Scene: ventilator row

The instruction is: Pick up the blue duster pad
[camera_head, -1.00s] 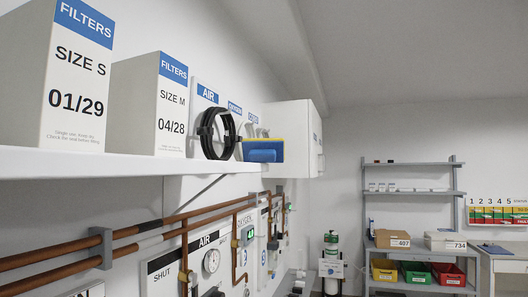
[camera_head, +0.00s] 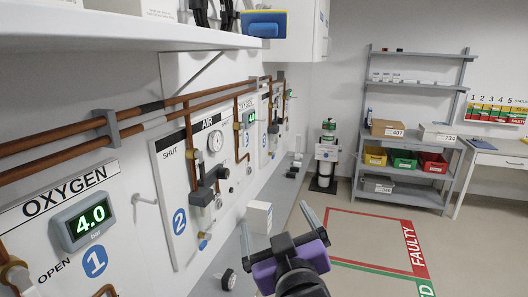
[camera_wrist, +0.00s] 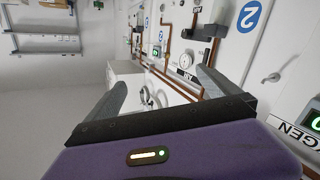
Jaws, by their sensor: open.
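The blue duster pad (camera_head: 262,29) is at the far end of the wall shelf (camera_head: 150,37), near the top of the head view. It shows as a blue roll-like piece in front of a blue and yellow block. My gripper (camera_head: 278,222) is low in the head view, well below the shelf and apart from the pad. Its two fingers are spread with nothing between them. In the wrist view my gripper (camera_wrist: 160,88) also shows open and empty, and I cannot make out the pad there.
Copper pipes (camera_head: 150,118) and a gas panel (camera_head: 190,190) line the left wall below the shelf. A white box (camera_head: 258,217) stands on the ledge beside my gripper. A grey rack (camera_head: 412,130) with bins stands at the back right. The floor by the red marking (camera_head: 370,235) is clear.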

